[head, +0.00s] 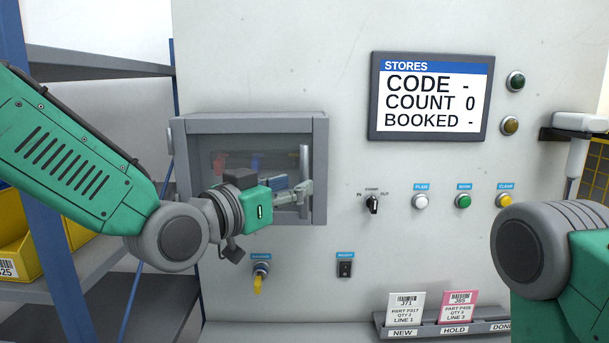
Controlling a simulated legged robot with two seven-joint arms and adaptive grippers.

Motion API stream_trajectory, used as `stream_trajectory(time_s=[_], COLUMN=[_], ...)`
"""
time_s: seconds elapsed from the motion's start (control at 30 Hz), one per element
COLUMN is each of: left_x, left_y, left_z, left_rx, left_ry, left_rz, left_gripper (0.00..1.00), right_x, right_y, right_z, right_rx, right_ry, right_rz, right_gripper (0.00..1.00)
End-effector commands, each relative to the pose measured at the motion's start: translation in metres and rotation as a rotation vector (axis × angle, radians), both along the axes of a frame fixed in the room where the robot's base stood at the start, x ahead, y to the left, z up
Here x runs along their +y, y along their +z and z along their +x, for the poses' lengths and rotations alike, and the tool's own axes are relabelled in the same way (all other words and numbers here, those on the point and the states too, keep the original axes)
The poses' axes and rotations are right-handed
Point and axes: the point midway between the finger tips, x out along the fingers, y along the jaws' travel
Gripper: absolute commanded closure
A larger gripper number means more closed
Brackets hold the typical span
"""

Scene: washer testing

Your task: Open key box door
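The key box (248,124) is a grey box on the white panel with a see-through door (230,145). The door looks closed. Red and blue things hang blurred behind it. A vertical light-grey handle (304,158) runs along the door's right side. My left gripper (304,194) is in front of the door, with its fingers at the lower part of the handle. I cannot tell whether the fingers are around the handle or only beside it. My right arm shows at the right edge, but its gripper is out of view.
A STORES screen (430,97) is at the upper right. Below are a rotary switch (372,204), coloured buttons (462,201), a key switch with a yellow key (259,278) and a black rocker switch (345,269). A card tray (425,331) sits at the bottom. Shelves with yellow bins (18,252) stand left.

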Motion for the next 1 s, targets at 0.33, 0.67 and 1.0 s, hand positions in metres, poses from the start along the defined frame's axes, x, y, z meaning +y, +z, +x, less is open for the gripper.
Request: stream_trajectory(time_s=[0.33,0.67,1.0], left_x=[-0.022,-0.023,-0.022], left_y=[0.000,0.000,0.000], left_z=[0.028,0.028,0.027], left_rx=[0.001,0.001,0.001], left_ry=[0.000,0.000,-0.004], left_rz=[-0.001,-0.001,0.000], left_gripper=[0.66,0.83,1.00], right_x=[0.000,0.000,0.000], right_y=[0.009,0.009,0.009], right_z=[0.000,0.000,0.000], right_rx=[0.000,0.000,0.000], right_ry=[0.000,0.000,0.000], right_rz=[0.000,0.000,0.000], right_gripper=[0.60,0.60,0.60])
